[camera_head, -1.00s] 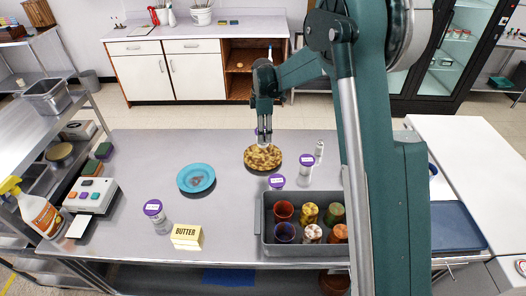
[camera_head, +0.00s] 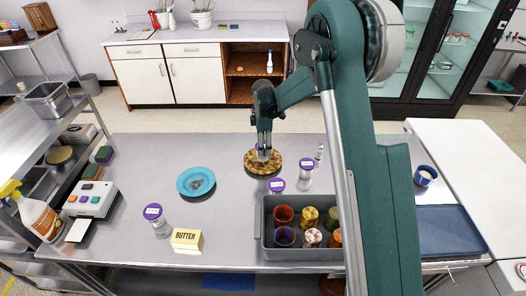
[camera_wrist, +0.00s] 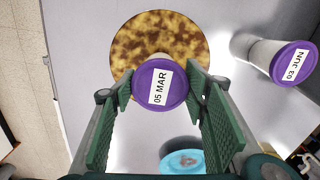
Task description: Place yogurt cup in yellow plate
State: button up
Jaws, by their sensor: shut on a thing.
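My gripper (camera_head: 264,146) is shut on a yogurt cup with a purple lid marked "05 MAR" (camera_wrist: 160,85). The lid sits between the two green finger pads in the wrist view. The yellow plate (camera_head: 250,160), mottled yellow and brown, lies on the steel table directly below my gripper. In the wrist view the plate (camera_wrist: 140,35) shows behind the lid, which covers part of its near edge. The cup's body is mostly hidden, and I cannot tell whether its base touches the plate.
Other purple-lidded cups stand at front left (camera_head: 153,212), behind the grey bin (camera_head: 277,186) and right of the plate (camera_head: 305,163). A blue plate (camera_head: 184,187) lies to the left. A butter box (camera_head: 186,239) and the grey bin (camera_head: 290,255) of tumblers are nearer the front.

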jog(key=shift+f, duration=1.15)
jog(key=shift+f, duration=0.15)
jog(key=o, duration=1)
jog(key=shift+c, duration=0.2)
notch_tip(320, 180, up, 12)
jog(key=shift+r, duration=0.15)
